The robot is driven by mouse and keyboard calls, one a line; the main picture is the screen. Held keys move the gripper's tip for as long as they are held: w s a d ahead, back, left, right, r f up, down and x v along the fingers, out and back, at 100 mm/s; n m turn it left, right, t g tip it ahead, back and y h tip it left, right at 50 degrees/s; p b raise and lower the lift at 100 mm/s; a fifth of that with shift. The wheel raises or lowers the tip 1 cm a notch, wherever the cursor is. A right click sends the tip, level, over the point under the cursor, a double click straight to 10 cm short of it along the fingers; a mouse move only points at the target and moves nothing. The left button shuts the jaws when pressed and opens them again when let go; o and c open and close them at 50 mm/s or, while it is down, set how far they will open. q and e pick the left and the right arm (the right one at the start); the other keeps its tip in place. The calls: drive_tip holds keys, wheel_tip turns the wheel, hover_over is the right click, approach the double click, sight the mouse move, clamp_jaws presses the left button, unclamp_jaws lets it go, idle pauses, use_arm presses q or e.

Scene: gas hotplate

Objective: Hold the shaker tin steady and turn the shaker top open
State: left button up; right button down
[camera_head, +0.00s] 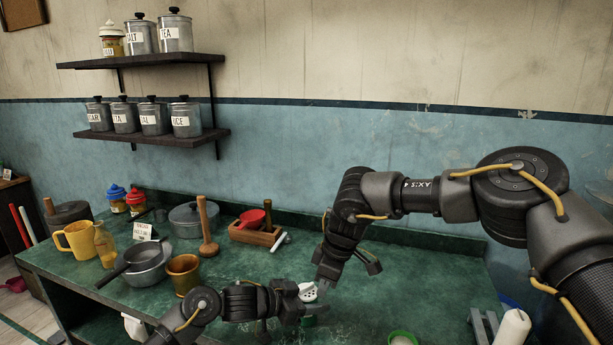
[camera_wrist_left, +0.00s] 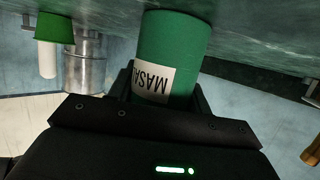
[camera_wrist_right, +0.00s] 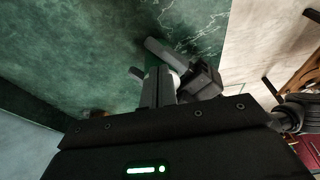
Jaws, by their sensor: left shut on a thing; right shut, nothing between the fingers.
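The green shaker tin (camera_wrist_left: 185,45) with a white label reading "MASA" sits between my left gripper's fingers (camera_wrist_left: 160,90) in the left wrist view. In the head view its white shaker top (camera_head: 308,292) with dark holes shows between my two grippers; most of the tin is hidden. My left gripper (camera_head: 300,307) is shut on the tin's body. My right gripper (camera_head: 326,284) points down at the shaker top, shut with nothing between its fingers. In the right wrist view its fingers (camera_wrist_right: 160,88) are close beside the white top (camera_wrist_right: 178,70); I cannot tell whether they touch it.
A green-rimmed bowl (camera_head: 402,338) is at the front. A white cylinder (camera_head: 513,327) stands at right. The counter behind my right arm looks clear.

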drive_tip(key=shift+w+a, duration=0.25)
drive_tip(key=shift+a, duration=0.3)
idle(0.9)
drive_tip(key=shift+w+d, duration=0.1)
drive_tip(key=shift+w, duration=0.2)
idle(0.7)
drive_tip(key=shift+d, duration=0.1)
idle(0.4)
drive_tip(key=shift+s+d, duration=0.1)
drive_tip(key=shift+d, duration=0.2)
drive_tip(key=a+v, duration=0.1)
drive_tip(key=v, duration=0.5)
drive_tip(key=shift+w+a, duration=0.15)
drive_tip(key=shift+w, duration=0.05)
drive_tip(key=shift+r, duration=0.15)
use_arm(q)
drive_tip(key=o, duration=1.1)
